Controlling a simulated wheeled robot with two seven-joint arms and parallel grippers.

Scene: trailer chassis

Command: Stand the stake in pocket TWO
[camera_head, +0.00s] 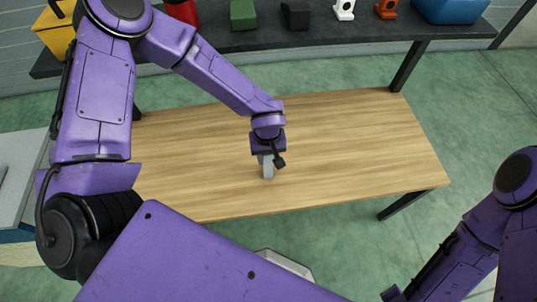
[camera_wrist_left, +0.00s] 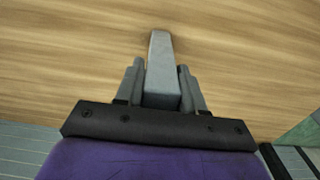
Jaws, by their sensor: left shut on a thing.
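A grey bar, which looks like the stake (camera_wrist_left: 162,55), is held between the two grey fingers of my left gripper (camera_wrist_left: 160,88) in the wrist view. It extends past the fingertips over the wooden table. In the head view, my left gripper (camera_head: 267,160) points down over the middle of the table, with the grey stake (camera_head: 267,171) just below it. I cannot tell whether the stake's lower end touches the table. No pocket or chassis is recognisable in either view. My right arm shows at the lower right, but its gripper is out of view.
The wooden table (camera_head: 350,135) is otherwise bare where it shows. Behind it, a dark shelf (camera_head: 330,30) holds a red item (camera_head: 182,11), a green block (camera_head: 243,14), a black block (camera_head: 296,14), small white and orange parts, and a blue bin (camera_head: 450,10).

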